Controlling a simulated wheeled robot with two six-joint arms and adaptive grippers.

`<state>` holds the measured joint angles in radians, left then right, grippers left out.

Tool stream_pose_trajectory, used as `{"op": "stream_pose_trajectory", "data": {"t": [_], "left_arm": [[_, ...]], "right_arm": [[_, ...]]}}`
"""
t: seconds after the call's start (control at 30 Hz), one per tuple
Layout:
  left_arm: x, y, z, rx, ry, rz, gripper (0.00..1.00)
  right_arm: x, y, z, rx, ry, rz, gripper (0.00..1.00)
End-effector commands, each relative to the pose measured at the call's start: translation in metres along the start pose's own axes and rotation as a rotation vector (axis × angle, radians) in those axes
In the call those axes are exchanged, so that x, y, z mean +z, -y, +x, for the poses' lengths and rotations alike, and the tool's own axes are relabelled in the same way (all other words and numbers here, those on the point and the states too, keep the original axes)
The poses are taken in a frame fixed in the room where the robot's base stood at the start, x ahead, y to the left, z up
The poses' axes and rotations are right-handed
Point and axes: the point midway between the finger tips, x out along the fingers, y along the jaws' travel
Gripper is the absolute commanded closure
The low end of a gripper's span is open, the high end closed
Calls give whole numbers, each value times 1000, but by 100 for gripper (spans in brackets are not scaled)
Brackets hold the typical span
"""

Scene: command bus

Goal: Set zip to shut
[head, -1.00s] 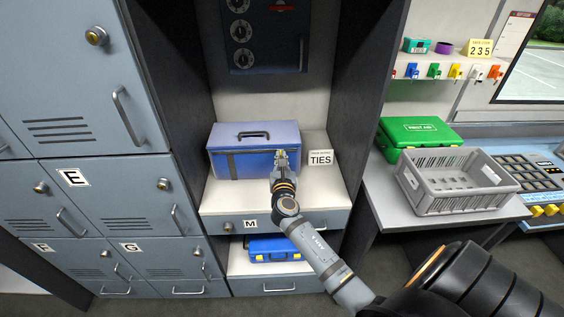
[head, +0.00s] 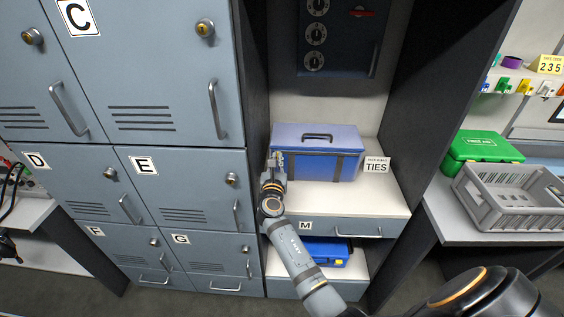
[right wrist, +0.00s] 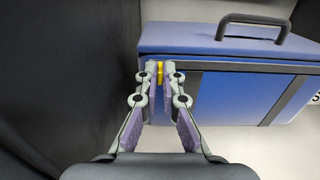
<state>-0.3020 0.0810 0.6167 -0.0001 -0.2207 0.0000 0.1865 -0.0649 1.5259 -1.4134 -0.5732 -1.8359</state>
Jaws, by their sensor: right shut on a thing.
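A blue soft bag (head: 318,165) with a black handle and dark straps stands on the white shelf inside the locker bay. In the right wrist view the bag (right wrist: 238,98) shows its lid, with a dark line along the seam under it. My right gripper (head: 278,158) is at the left front corner of the bag. In the right wrist view its fingertips (right wrist: 160,76) are shut on a small yellow zip pull (right wrist: 160,70) at the left end of the seam. The lid lies down on the bag. My left gripper is not in view.
A TIES sign (head: 377,165) stands right of the bag. Drawer M (head: 335,229) is below, with a blue case (head: 322,250) under it. Lockers (head: 185,190) stand close on the left. A grey crate (head: 500,205) and green first aid box (head: 480,148) are on the right counter.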

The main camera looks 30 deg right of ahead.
Motion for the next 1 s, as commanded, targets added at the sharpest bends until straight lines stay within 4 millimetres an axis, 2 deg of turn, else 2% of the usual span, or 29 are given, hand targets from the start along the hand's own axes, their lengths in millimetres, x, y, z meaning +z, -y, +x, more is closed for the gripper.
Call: {"op": "stream_pose_trajectory", "data": {"t": [0.33, 0.4, 0.53, 0.83, 0.93, 1.0], "left_arm": [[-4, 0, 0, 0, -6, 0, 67], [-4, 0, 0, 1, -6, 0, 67], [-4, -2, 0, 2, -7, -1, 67], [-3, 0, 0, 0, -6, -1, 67], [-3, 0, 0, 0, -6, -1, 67], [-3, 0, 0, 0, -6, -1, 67]], "right_arm": [[0, -4, 0, 8, -1, 4, 100], [0, -4, 0, 8, -1, 4, 88], [0, -3, 0, 7, -1, 4, 71], [2, -3, 0, 5, 0, 4, 71], [12, -3, 0, 4, 2, 6, 71], [26, -3, 0, 6, 3, 8, 71]]}}
